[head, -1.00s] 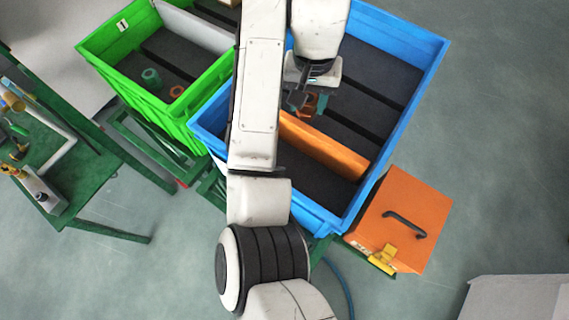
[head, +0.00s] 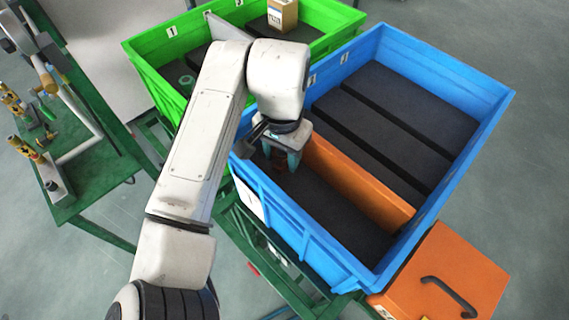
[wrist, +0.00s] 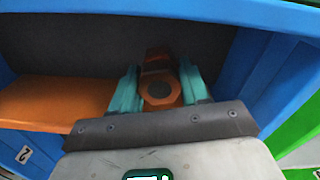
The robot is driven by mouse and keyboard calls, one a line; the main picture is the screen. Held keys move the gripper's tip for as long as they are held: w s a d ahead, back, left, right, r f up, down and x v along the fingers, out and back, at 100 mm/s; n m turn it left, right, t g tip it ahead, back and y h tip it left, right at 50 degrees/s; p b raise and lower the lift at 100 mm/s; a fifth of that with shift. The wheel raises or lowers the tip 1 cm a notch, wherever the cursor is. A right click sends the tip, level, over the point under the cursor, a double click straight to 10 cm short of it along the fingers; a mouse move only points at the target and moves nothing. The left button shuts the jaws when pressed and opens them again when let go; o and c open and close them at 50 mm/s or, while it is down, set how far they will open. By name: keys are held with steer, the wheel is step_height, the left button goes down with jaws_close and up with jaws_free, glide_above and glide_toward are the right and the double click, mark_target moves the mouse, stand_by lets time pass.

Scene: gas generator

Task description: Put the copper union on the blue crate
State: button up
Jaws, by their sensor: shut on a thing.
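The union is mostly hidden there by the fingers. The crate's blue wall also shows in the wrist view (wrist: 262,75). I cannot tell whether the union touches the crate's dark floor.
A green crate (head: 160,82) stands behind, with a small box (head: 283,14) and a green ring (head: 187,80) in it. An orange case (head: 450,275) is at lower right. A green table (head: 95,185) with fittings stands left. The crate's near compartment (head: 330,210) is clear.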

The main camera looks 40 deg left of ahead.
mark_target(283, 165)
steer(key=shift+f, duration=1.85)
steer(key=shift+f, duration=0.15)
steer(key=o, duration=1.1)
step_height(283, 165, up, 12)
steer(key=shift+r+b, duration=0.15)
steer(key=shift+b, duration=0.15)
